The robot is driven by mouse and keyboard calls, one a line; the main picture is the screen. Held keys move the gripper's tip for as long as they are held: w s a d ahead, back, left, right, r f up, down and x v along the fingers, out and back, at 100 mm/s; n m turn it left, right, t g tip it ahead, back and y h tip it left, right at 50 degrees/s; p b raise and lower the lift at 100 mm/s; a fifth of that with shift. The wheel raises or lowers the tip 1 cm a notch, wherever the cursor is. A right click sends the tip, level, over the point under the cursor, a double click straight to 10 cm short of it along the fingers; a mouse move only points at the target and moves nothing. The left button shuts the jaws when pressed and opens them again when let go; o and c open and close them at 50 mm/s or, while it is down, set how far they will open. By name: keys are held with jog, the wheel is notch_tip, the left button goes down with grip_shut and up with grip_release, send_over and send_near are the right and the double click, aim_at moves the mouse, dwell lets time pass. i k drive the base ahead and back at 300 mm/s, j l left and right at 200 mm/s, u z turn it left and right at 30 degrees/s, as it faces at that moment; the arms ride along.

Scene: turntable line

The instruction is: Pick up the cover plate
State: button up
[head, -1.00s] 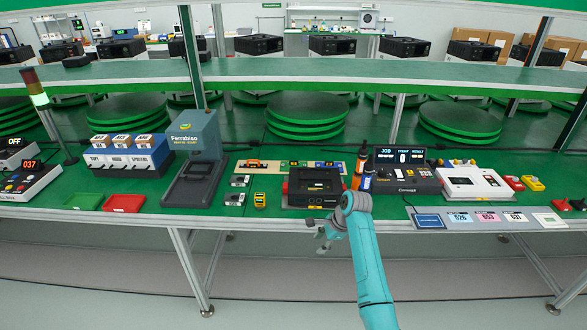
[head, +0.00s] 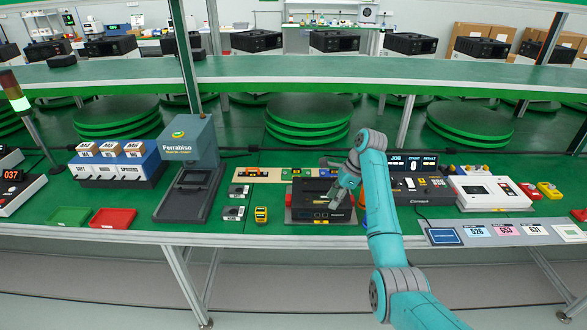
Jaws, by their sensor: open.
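I cannot clearly make out a separate cover plate; the dark flat top of this device may be one. My gripper (head: 336,191) is over the right part of the device, with its jaws open and pointing down-left. It hides part of the device's top. I cannot tell whether the fingers touch it.
A grey Ferrabiso press (head: 190,150) stands further left, beside a red tray (head: 113,219). A control console (head: 425,196) stands right, partly behind my arm.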

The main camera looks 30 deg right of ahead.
aim_at(292, 172)
jog(key=i+l, duration=0.3)
jog(key=i, duration=0.25)
jog(key=i+l, duration=0.3)
jog(key=i, duration=0.25)
